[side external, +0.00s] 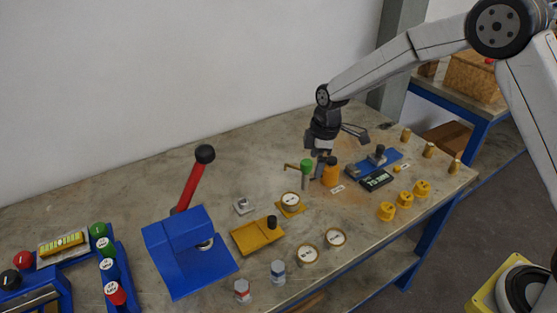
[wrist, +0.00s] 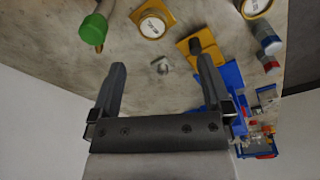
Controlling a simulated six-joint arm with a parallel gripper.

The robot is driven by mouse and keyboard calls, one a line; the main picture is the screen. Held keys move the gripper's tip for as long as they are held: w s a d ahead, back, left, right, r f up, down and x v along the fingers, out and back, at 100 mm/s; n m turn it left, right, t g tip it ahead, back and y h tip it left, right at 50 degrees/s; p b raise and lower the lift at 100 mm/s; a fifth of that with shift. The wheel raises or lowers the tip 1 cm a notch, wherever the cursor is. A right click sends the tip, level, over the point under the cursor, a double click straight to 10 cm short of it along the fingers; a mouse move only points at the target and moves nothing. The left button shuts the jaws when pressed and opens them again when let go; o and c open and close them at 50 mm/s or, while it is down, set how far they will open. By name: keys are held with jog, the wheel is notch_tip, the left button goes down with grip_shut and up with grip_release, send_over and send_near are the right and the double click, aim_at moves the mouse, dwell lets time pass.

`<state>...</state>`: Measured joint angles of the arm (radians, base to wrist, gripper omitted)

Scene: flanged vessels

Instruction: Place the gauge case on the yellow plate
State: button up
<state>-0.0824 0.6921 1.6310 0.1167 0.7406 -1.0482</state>
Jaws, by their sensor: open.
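A round, white-faced gauge case (side external: 290,198) with a brass-coloured rim sits face up on a small square yellow plate (side external: 299,211), whose corners show around it. In the wrist view the same gauge case (wrist: 152,26) and a corner of the yellow plate (wrist: 168,14) are at the top, beyond my fingertips. Two similar gauge cases lie on the bare table, one at the front (side external: 307,255) and one to its right (side external: 335,238). My gripper (side external: 321,170) is behind and right of the plate, near the green-topped valve. In the wrist view my gripper (wrist: 160,66) is open and empty.
The green-topped valve (side external: 306,167) and an orange cylinder (side external: 331,173) stand close to my gripper. A yellow tray with a black knob (side external: 258,236), a small metal fitting (side external: 243,205) and a blue press with a red lever (side external: 190,250) are left.

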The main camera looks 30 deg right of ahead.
jog(key=s+d+r+m+t, duration=0.1)
jog(key=s+d+r+m, duration=0.1)
jog(key=s+m, duration=0.4)
jog(key=s+d+r+m+h, duration=0.1)
jog(key=s+d+m, duration=0.2)
jog(key=s, duration=1.3)
jog(key=m, duration=0.3)
jog(key=shift+s+d+r+t, duration=0.25)
jog(key=shift+d+r+t, duration=0.05)
jog(key=shift+r+t, duration=0.1)
